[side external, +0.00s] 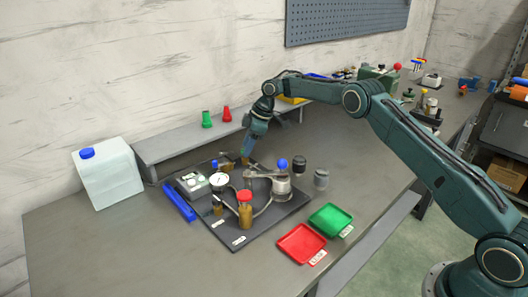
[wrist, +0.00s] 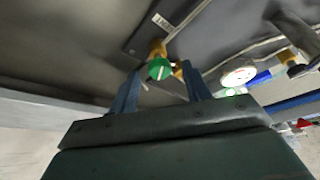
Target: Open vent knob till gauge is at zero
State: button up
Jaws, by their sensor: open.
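A round green knob (wrist: 159,69) with a white line sits on a brass valve fitting (wrist: 157,48) in the wrist view. A label beside it is too small to read, so I cannot tell for sure that it is the vent knob. My gripper (wrist: 161,75) is open, with one finger on each side of the green knob; contact is not clear. In the side view my gripper (side external: 247,160) points down at the back of the dark board (side external: 262,233) and hides the green knob. The white round gauge (side external: 219,181) also shows in the wrist view (wrist: 238,76); its needle is not readable.
On the board stand a red-capped brass jar (side external: 245,212) and a metal pot (side external: 281,185). Red (side external: 301,245) and green (side external: 331,219) trays are in front. A grey shelf (side external: 190,137) runs behind.

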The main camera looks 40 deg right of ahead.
jog(key=v, duration=0.7)
dwell(0.4)
jog(key=s+a+r+m+t+h, duration=0.1)
jog(key=s+a+r+m+h, duration=0.2)
jog(key=m, duration=1)
jog(key=shift+s+a+r+m+t+h, duration=0.35)
jog(key=shift+a+r+h, duration=0.5)
jog(key=shift+r, duration=0.55)
jog(key=shift+d+f, duration=0.1)
jog(key=shift+f, duration=0.05)
jog(key=shift+x, duration=6.8)
jog(key=shift+w, duration=0.1)
jog(key=shift+c, duration=0.5)
